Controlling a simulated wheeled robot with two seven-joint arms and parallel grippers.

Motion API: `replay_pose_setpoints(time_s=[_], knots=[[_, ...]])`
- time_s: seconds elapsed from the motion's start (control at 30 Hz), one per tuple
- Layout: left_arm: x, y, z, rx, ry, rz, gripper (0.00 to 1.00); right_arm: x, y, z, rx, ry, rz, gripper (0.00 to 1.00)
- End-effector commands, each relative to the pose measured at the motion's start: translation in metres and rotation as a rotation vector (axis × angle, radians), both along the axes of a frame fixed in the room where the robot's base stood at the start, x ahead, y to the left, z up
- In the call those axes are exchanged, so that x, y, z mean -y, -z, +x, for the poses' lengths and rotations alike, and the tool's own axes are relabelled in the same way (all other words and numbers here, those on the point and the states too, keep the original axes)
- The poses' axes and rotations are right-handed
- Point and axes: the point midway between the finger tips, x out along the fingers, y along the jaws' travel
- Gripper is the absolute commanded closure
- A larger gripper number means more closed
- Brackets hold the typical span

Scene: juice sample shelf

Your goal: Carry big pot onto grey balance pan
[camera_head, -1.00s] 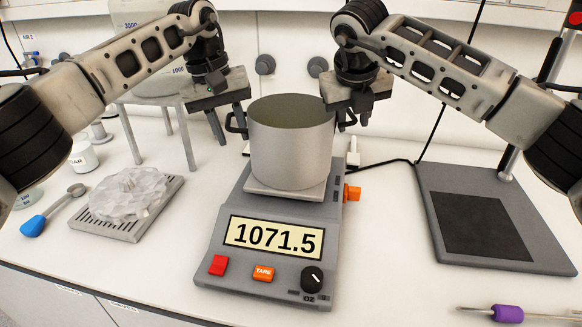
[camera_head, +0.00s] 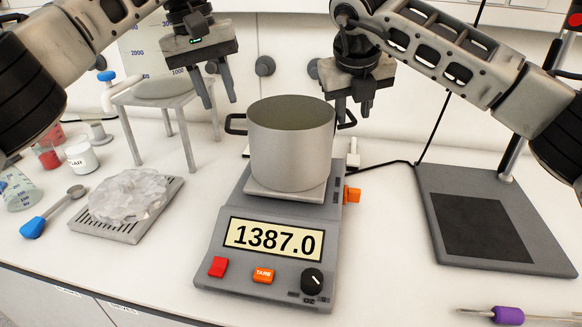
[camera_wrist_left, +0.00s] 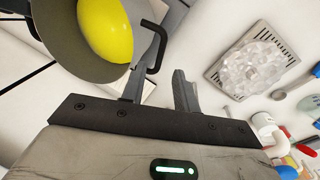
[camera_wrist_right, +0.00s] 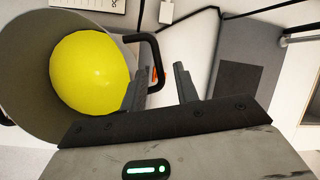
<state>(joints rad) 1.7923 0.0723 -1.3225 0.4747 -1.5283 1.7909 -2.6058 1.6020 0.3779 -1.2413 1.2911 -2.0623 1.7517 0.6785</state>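The big pot (camera_head: 290,150), light grey with dark side handles, stands upright on the balance pan (camera_head: 287,194). Both wrist views show something yellow and rounded inside the pot, in the left wrist view (camera_wrist_left: 104,30) and the right wrist view (camera_wrist_right: 90,72). My left gripper (camera_head: 220,104) is open and empty, raised above and left of the left handle (camera_head: 235,124). My right gripper (camera_head: 353,113) is open, close to the right handle (camera_head: 347,119); its fingers stand apart in the right wrist view. Whether it touches that handle I cannot tell.
The balance display (camera_head: 273,239) reads 1387.0. A slotted tray (camera_head: 125,233) with clear lumps and a blue-ended scoop (camera_head: 52,211) lie left. A stand with a dark grey plate (camera_head: 481,222) is right. A stool-like stand (camera_head: 165,93) is behind left.

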Motion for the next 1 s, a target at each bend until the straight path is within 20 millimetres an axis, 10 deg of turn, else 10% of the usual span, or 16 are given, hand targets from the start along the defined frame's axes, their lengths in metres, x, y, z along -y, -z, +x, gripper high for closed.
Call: replay_pose_setpoints(time_s=[0.4,1.0], knots=[[0.0,0.001,0.0,0.0,0.0,0.0,0.7,-0.012,-0.073,-0.031,0.003,-0.001,0.001,0.7],[0.0,0.0,0.0,0.0,0.0,0.001,0.7,-0.014,-0.082,-0.036,0.001,0.0,0.001,0.7]])
